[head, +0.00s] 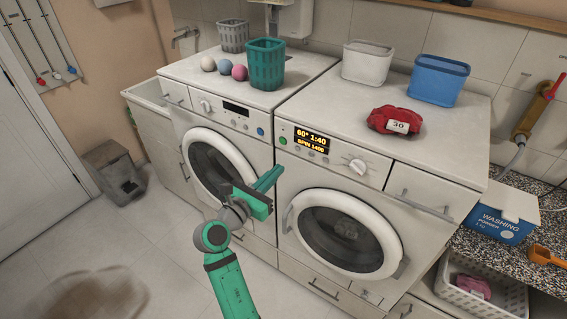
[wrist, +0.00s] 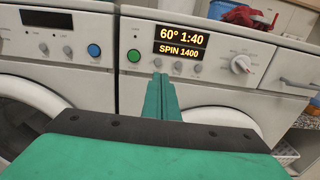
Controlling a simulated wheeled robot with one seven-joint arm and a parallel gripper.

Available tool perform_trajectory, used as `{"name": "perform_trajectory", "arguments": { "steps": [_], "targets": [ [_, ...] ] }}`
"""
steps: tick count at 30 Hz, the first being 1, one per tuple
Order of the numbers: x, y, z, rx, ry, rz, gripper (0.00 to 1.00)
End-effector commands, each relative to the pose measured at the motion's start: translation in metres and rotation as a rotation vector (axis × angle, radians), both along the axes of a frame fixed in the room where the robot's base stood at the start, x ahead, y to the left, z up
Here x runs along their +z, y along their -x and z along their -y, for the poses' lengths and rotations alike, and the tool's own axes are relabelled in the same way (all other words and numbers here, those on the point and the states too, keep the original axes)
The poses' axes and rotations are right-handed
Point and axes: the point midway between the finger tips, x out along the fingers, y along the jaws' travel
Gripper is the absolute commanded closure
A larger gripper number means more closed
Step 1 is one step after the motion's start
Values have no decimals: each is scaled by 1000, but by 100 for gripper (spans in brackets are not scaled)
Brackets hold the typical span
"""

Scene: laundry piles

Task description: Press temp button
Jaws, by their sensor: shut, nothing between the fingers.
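The right-hand washing machine (head: 340,205) has a lit display (head: 311,140) reading 60°, 1:40, SPIN 1400. It also shows in the wrist view (wrist: 181,41). Below the display sits a row of small grey buttons (wrist: 178,67); their labels are too small to read, so I cannot tell which is temp. A green button (wrist: 133,56) is to their left and a white knob (wrist: 241,64) to their right. My gripper (head: 279,171) is shut and empty, its green fingers pointing at the panel. In the wrist view its tips (wrist: 160,76) appear just under the leftmost grey button; contact cannot be told.
A second washer (head: 215,150) with a dark display and a blue button (wrist: 94,50) stands to the left. A red bundle tagged 30 (head: 384,121), white basket (head: 366,64) and blue basket (head: 438,80) rest on the right washer. The floor (head: 150,230) at left is mostly clear.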

Motion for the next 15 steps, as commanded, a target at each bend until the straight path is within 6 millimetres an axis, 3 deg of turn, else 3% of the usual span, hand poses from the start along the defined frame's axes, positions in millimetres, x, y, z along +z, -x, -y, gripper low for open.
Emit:
{"name": "perform_trajectory", "arguments": {
  "steps": [6, 15],
  "targets": [
    [0, 23, -25, 15, 0, 0, 100],
    [0, 28, -27, 11, 0, 0, 100]
  ]
}}
